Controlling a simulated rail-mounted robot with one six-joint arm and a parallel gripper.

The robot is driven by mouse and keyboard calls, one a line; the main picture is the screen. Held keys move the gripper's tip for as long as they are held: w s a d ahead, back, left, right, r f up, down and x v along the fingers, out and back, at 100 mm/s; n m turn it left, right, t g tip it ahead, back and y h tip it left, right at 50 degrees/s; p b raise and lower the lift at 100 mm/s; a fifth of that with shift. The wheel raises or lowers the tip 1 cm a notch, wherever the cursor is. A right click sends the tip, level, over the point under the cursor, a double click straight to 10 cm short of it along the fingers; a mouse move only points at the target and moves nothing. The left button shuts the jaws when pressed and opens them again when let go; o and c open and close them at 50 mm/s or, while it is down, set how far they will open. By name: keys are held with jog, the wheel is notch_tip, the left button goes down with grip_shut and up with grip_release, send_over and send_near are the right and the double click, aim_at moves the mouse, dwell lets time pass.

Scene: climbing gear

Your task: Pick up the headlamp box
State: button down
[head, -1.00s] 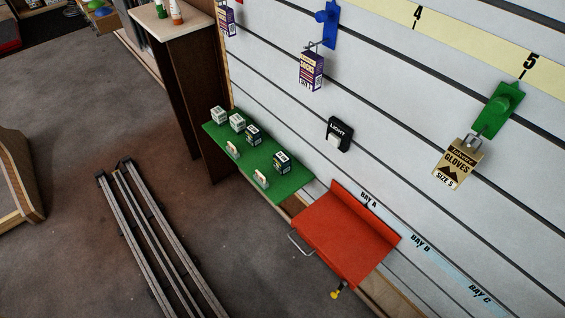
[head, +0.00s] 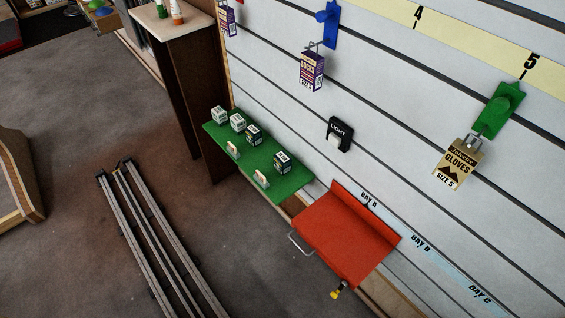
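Several small boxes stand on a green shelf (head: 290,186) fixed to the slatted wall. Two are mostly white, a far-left white box (head: 219,116) and another white box (head: 237,122). Two are dark with white print, a dark box (head: 253,135) and a nearer dark box (head: 283,161) at the right. The print is too small to read, so I cannot tell which one is the headlamp box. My gripper is not in view.
A red shelf (head: 345,235) with a metal handle (head: 300,243) stands right of the green shelf. Small tags (head: 262,177) line the green shelf's front edge. A black "LIGHT" switch (head: 339,134), a socks box (head: 311,70) and gloves (head: 457,164) are on the wall. Rails (head: 150,235) cross the floor.

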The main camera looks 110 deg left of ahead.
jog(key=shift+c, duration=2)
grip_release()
